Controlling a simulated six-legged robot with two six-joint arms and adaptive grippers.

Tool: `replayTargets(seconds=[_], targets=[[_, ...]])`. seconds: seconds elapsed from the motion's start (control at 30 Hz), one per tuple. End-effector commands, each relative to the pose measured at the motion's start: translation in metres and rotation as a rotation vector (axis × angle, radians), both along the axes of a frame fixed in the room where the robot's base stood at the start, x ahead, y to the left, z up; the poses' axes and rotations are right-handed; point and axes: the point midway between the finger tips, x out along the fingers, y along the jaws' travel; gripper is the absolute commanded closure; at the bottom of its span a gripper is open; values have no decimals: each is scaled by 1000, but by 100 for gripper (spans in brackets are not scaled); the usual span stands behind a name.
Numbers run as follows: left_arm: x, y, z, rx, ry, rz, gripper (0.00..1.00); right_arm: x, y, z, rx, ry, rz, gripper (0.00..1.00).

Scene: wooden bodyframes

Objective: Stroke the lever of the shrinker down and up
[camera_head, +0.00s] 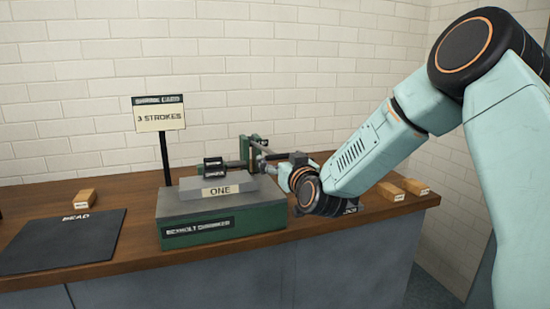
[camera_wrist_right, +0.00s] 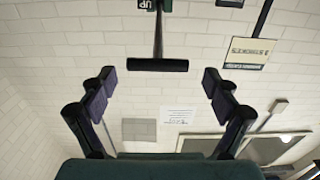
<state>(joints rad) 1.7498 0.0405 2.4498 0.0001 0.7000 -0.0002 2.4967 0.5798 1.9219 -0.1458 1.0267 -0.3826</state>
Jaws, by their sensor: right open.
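The shrinker (camera_head: 222,220) is a green and grey bench machine on the wooden bench, with a plate reading "ONE". Its lever shows in the right wrist view as a rod ending in a black crossbar handle (camera_wrist_right: 157,65). An "UP" label (camera_wrist_right: 145,4) is at that view's top edge. My right gripper (camera_wrist_right: 158,79) is open, one finger on each side below the handle, with gaps between handle and fingers. In the head view my right gripper (camera_head: 285,170) is at the shrinker's right side, partly hiding the lever. My left gripper is out of view.
A shrink card (camera_head: 160,117) reading "3 STROKES" stands on a post behind the shrinker. A dark mat (camera_head: 62,243) marked "BEAD" lies left. Wooden blocks lie at back left (camera_head: 86,198) and right (camera_head: 416,187). A brick wall is behind the bench.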

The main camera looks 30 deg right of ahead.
Motion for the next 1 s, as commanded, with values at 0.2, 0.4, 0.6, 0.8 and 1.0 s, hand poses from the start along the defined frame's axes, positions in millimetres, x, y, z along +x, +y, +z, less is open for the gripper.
replayTargets(seconds=[0.2, 0.4, 0.6, 0.8, 1.0], targets=[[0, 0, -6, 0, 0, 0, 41, 25, -5, 0, -1, -1, 1, 11], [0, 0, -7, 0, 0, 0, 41, 34, -6, 0, 1, 0, 2, 11], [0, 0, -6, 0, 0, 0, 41, 35, -6, 0, 2, 0, 1, 11], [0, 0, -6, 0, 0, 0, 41, 35, -6, 0, 2, 0, 1, 26], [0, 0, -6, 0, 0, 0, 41, 35, -6, 0, 2, 0, 1, 43]])
